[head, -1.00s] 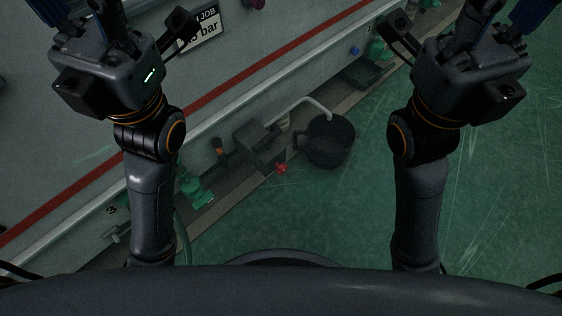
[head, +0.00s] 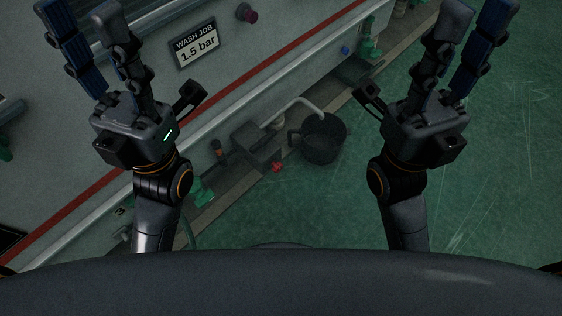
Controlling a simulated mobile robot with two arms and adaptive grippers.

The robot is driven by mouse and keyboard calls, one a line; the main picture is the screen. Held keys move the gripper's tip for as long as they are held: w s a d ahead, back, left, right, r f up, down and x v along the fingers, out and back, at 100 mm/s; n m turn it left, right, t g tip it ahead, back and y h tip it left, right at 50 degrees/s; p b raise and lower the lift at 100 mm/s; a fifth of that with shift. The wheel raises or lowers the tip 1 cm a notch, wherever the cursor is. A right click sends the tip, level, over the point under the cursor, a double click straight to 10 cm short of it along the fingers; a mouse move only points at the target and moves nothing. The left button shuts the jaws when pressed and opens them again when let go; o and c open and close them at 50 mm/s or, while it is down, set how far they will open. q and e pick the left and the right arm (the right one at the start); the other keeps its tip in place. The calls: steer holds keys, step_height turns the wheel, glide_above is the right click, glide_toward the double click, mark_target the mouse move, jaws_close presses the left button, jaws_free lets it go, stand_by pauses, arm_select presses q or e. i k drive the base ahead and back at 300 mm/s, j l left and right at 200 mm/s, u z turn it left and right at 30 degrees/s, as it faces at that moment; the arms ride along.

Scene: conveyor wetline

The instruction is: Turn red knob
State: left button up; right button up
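A small bright red knob (head: 277,167) sits low by the floor, at the front of a dark grey box (head: 256,146) and left of a black bucket. A darker, purplish-red round knob (head: 246,13) is on the wall panel at the top, right of the sign. My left gripper (head: 78,8) is at the upper left with its fingers spread and nothing between them. My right gripper (head: 478,8) is at the upper right, over the green floor in the picture, also spread and empty. Both are well apart from either knob.
A black bucket (head: 322,151) stands on the floor with a pale bent pipe (head: 306,103) over its rim. A sign (head: 195,44) reads "WASH JOB 1.5 bar". Green fittings (head: 203,191) and a blue knob (head: 345,50) line the wall's foot. Green floor (head: 320,215) lies open to the right.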

mark_target(277, 166)
steer(key=l+u, duration=0.1)
steer(key=u, duration=0.3)
steer(key=l+u, duration=0.15)
steer(key=u, duration=0.25)
steer(key=l+u, duration=0.3)
steer(key=l, duration=0.4)
steer(key=l+u, duration=0.25)
steer(key=l, duration=0.5)
steer(key=k+l+u, duration=0.1)
steer(key=l+u, duration=0.2)
steer(key=l, duration=0.8)
steer(key=k+l, duration=0.15)
steer(key=l, duration=0.7)
steer(key=k, duration=0.05)
